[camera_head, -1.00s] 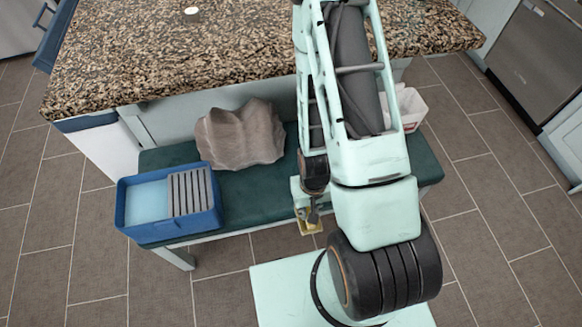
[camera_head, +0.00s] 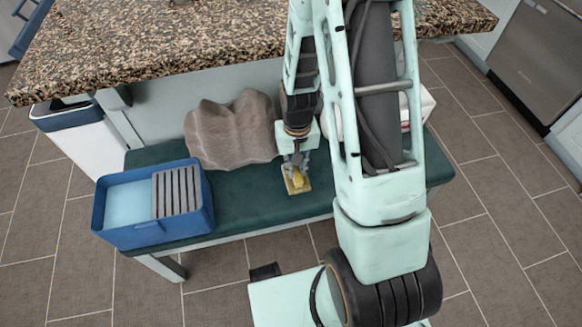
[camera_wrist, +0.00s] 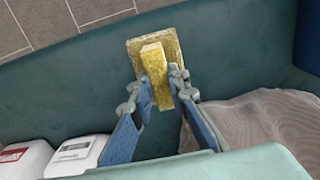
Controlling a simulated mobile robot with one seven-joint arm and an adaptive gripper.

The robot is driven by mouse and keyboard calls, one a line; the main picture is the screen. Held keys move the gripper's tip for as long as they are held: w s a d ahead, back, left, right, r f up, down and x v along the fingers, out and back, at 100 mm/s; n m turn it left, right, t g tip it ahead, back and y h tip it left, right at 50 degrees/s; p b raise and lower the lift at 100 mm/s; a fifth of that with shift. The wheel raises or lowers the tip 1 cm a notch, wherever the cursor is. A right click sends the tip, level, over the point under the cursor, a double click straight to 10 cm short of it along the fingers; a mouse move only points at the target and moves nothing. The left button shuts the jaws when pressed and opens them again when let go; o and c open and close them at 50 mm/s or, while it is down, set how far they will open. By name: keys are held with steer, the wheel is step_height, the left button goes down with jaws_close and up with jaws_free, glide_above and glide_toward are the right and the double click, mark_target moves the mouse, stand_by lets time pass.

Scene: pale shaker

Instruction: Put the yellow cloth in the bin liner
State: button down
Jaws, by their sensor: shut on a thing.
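My gripper (camera_head: 294,165) is shut on the yellow cloth (camera_head: 296,184), a small folded piece with a flat square part and a raised ridge. In the wrist view my gripper (camera_wrist: 164,84) has one finger on each side of the ridge of the cloth (camera_wrist: 140,53). The cloth is over the green bench; its height above the seat is hard to tell. A white bin (camera_head: 85,150) stands at the left under the counter, with a blue liner (camera_head: 62,118) showing around its rim. The counter's overhang hides part of its opening.
A blue tub (camera_head: 145,236) with a grey slatted rack sits at the bench's left end. A brown draped lump (camera_head: 232,132) lies beside my gripper. White containers (camera_wrist: 75,156) stand on the bench's other side. The granite counter (camera_head: 180,40) overhangs behind.

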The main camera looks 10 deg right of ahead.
steer(key=w+f, duration=0.2)
steer(key=w, duration=0.1)
steer(key=w+b, duration=0.1)
steer(key=w, duration=0.1)
steer(key=shift+w+f, duration=0.1)
steer(key=shift+f, duration=0.3)
steer(key=shift+w+f+b, duration=0.15)
steer(key=shift+f+b, duration=0.25)
steer(key=shift+f, duration=0.65)
steer(key=shift+w+f+b, duration=0.1)
steer(key=shift+f+b, duration=0.3)
steer(key=shift+f, duration=0.65)
steer(key=shift+f, duration=0.15)
steer(key=c, duration=1.8)
jaws_free()
steer(key=shift+c, duration=0.2)
